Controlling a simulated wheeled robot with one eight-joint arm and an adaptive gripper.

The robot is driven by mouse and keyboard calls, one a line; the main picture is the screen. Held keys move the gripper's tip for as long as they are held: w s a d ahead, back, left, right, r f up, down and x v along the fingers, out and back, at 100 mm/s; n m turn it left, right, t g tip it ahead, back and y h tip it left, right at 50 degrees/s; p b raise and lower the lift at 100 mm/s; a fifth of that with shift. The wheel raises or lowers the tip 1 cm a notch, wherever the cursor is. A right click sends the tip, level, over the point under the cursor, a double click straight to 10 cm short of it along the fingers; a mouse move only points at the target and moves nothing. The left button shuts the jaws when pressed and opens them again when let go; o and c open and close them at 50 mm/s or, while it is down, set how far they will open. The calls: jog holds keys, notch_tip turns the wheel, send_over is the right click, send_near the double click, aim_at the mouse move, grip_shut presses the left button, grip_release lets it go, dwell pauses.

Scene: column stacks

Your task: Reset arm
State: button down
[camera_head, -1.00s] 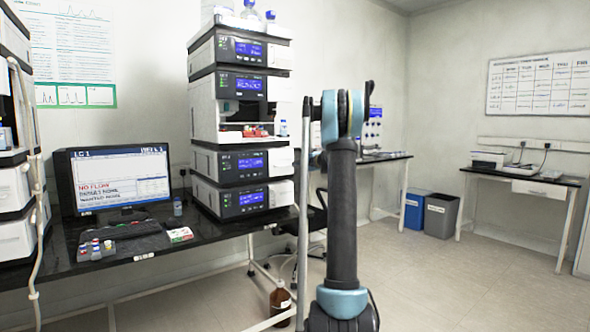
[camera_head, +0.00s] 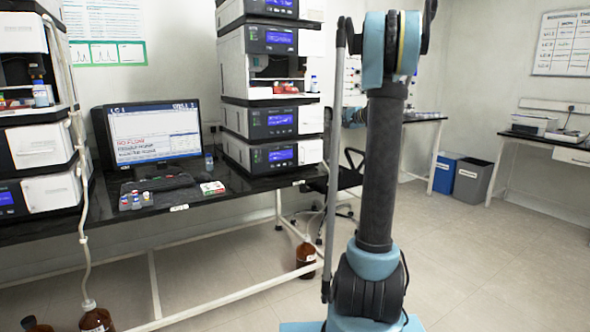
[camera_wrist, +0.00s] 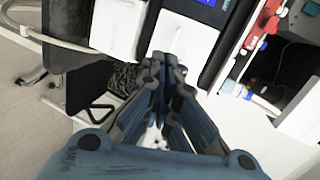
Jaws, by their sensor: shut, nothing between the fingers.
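My gripper (camera_wrist: 165,72) fills the lower middle of the wrist view, with its blue fingers closed together and nothing between them. Past its tips the wrist view shows the white and dark front of an instrument stack (camera_wrist: 187,38). In the head view my arm stands upright right of centre, in front of the black bench and the floor. The gripper's fingers cannot be made out in the head view.
The instrument stack (camera_head: 270,121) stands on the black bench (camera_head: 235,187) beside a monitor (camera_head: 153,132). Another stack (camera_head: 35,140) is at the left. Brown bottles (camera_head: 306,259) stand on the floor. Blue and grey bins (camera_head: 472,179) are at the back right. The right floor is clear.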

jog(key=s+a+f+n+g+h, duration=0.1)
jog(key=s+a+f+n+g, duration=0.2)
jog(key=s, duration=0.6)
jog(key=s+a+f+n+g, duration=0.1)
jog(key=s+a+f, duration=0.35)
jog(key=s, duration=0.55)
jog(key=s+a+f+n+g+h, duration=0.1)
jog(key=s+a+f+n+g, duration=0.2)
jog(key=s, duration=0.6)
jog(key=s+d+f+n+g+h, duration=0.1)
jog(key=s+f+h, duration=0.1)
jog(key=s+f, duration=0.4)
jog(key=s+d+f+n+g+h, duration=0.1)
jog(key=s+f, duration=0.5)
jog(key=s, duration=0.7)
jog(key=s+d+f+n+g+h, duration=0.1)
jog(key=s+f+n+h, duration=0.1)
jog(key=s+f, duration=0.5)
jog(key=s, duration=0.2)
jog(key=shift+s+d+h, duration=0.3)
jog(key=shift+s+d, duration=0.05)
jog(key=shift+s, duration=0.05)
